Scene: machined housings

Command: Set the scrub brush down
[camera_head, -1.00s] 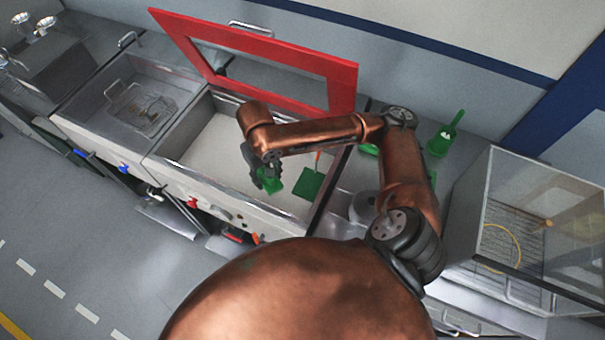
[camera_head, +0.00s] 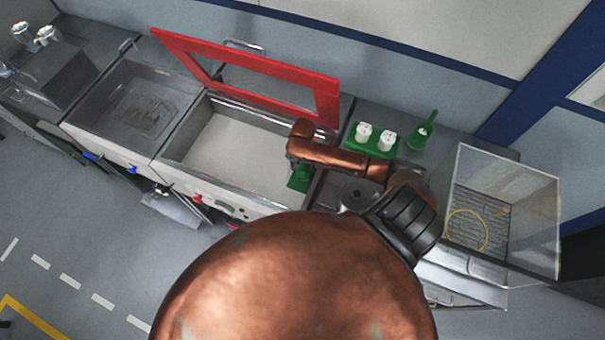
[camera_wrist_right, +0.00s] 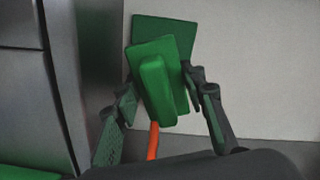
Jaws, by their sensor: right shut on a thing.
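The scrub brush (camera_wrist_right: 152,72) is a green block with a raised green grip along its back. It sits between the fingers of my right gripper (camera_wrist_right: 160,84) in the right wrist view, and the gripper is shut on it. A flat green square (camera_wrist_right: 176,26) shows behind the brush, over the pale basin floor. An orange rod (camera_wrist_right: 153,142) shows below the brush. In the head view, green (camera_head: 298,178) shows at the basin's right end, below my copper right wrist, which hides the gripper fingers. Whether the brush touches the floor is unclear. My left gripper is not in view.
The pale-floored basin (camera_head: 225,150) is mostly clear, with a raised red-framed lid (camera_head: 250,72) behind it. A second metal basin (camera_head: 120,85) stands left. A green tray (camera_head: 374,153) with white pieces, a green holder (camera_head: 422,132) and a clear-walled box (camera_head: 500,200) stand right.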

